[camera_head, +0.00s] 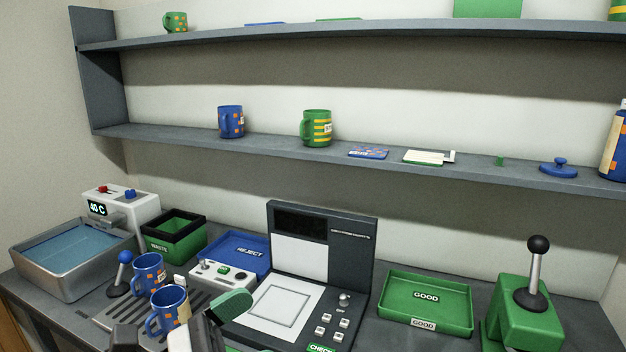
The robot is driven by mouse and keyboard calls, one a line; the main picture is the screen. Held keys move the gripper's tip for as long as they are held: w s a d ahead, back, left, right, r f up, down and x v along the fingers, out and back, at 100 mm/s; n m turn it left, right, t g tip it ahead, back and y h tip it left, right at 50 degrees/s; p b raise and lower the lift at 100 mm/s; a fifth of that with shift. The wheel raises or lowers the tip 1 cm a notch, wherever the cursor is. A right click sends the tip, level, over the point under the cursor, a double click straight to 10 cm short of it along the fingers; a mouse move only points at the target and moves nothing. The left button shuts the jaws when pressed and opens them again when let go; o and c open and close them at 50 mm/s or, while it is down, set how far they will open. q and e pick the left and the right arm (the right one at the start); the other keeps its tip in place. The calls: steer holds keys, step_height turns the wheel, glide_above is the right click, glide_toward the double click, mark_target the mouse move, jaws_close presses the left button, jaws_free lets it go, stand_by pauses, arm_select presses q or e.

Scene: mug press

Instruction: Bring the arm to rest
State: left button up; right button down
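Dark and grey parts of my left gripper (204,332) show at the bottom edge, left of centre, close to the front blue mug (170,310). A rounded green piece (236,304) sticks up to the right beside these parts; I cannot tell if it is held or part of the gripper. The fingers are mostly cut off, so their opening is hidden. A second blue mug (148,270) stands just behind the front one on the slatted drip tray (103,321). My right gripper is not in view.
A water basin (30,284), waste bin (178,262) and blue REJECT tray (262,243) stand at the left and back. The check station (362,270), green GOOD tray (470,320) and green lever press (527,325) stand to the right. Shelves (280,157) hold mugs and cards.

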arm_select(q)
steer(key=w+a+f+n+t+y, duration=0.25)
steer(key=a+n+t+y, duration=0.45)
steer(key=n, duration=0.7)
steer(key=w+a+f+n+t+y, duration=0.1)
steer(key=a+f+n+t+y, duration=0.15)
steer(key=n+t+y, duration=0.75)
steer(key=s+a+f+n+g+y, duration=0.2)
steer(key=a+f+n+g+y, duration=0.2)
steer(key=f+n+g, duration=0.75)
steer(key=s+d+f+n+g, duration=0.1)
steer(key=s+f+n+g, duration=1.15)
steer(key=s, duration=0.65)
step_height(320, 180, down, 27)
steer(key=s+a+f+g, duration=0.1)
steer(key=s+a+f, duration=0.2)
steer(key=s+f, duration=1.3)
steer(key=shift+f+m, duration=0.3)
steer(key=shift+f, duration=0.3)
